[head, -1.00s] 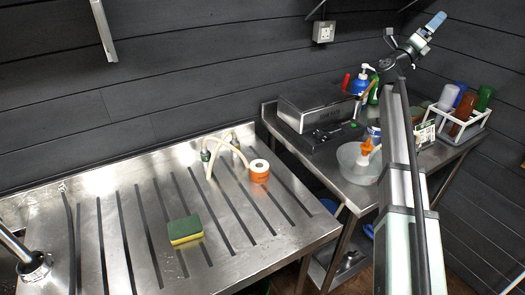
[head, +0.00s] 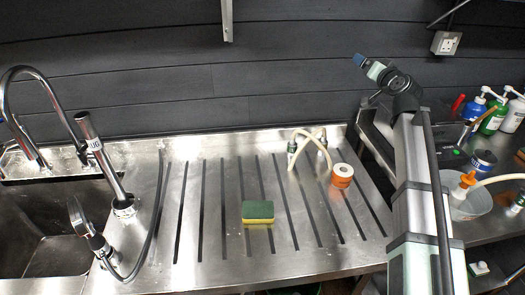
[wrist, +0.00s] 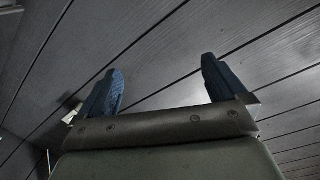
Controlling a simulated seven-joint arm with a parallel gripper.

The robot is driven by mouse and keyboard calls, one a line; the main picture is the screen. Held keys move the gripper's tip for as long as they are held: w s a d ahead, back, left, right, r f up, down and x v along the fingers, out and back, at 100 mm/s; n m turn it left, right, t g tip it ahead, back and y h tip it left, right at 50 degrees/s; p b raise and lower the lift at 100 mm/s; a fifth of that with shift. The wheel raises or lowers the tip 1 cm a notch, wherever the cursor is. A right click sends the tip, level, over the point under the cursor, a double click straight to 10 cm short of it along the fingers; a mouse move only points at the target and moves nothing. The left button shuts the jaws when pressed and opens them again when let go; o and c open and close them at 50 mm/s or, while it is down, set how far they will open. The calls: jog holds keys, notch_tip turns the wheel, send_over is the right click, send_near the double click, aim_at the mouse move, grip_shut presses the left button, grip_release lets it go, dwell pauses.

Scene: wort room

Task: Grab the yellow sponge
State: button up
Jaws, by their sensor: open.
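The yellow sponge (head: 258,213) has a green scouring top and a yellow underside. It lies flat on the slotted steel drainboard (head: 215,250), near the middle of the head view. My gripper (head: 366,66) is raised high to the right of the sponge, well apart from it, in front of the dark wall. In the wrist view my gripper (wrist: 159,85) has its two blue fingers spread wide with nothing between them. The wrist view shows only wall boards beyond the fingers; the sponge is not in it.
The sink (head: 60,225) with tall taps is at left. A side table holds bottles (head: 494,117) and a tub (head: 468,205). The drainboard around the sponge is clear.

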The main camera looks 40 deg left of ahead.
jog(key=s+a+f+n+g, duration=0.5)
jog(key=s+a+f+n, duration=0.1)
jog(key=s, duration=0.3)
jog(key=n+g+h, duration=0.8)
jog(key=n+g, duration=0.3)
jog(key=n, duration=0.6)
send_near(260, 209)
jog(key=x, duration=0.4)
jog(key=shift+a, duration=0.2)
jog(key=shift+x, duration=2.25)
jog(key=shift+s+f, duration=0.2)
jog(key=shift+f, duration=0.2)
jog(key=shift+f, duration=0.2)
jog(key=shift+c, duration=0.2)
